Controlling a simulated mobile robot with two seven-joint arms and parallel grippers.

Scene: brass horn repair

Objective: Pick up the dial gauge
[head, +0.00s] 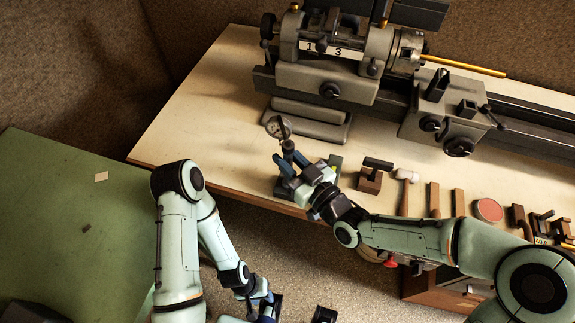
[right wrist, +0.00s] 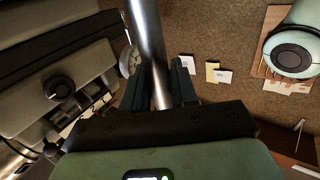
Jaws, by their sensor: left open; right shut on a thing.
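The dial gauge (head: 273,127) has a small round pale face and shows at the table's left part, in front of the lathe. My right gripper (head: 288,160) is shut on the gauge's upright post. In the right wrist view, the silver post (right wrist: 148,45) runs between the fingers of my right gripper (right wrist: 161,84), and part of the round dial (right wrist: 132,61) shows behind the left finger. The fingers hide the lower part of the gauge, so I cannot tell whether it touches the table. My left gripper (head: 264,306) is open and empty, low over the floor in front of the table.
A grey lathe (head: 330,75) stands along the table's back. A wooden block (head: 370,178), a mallet (head: 405,178), a red round tin (head: 488,209) and other tools line the front edge to the right. A green bench (head: 75,220) is at left. The table's left end (head: 205,130) is clear.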

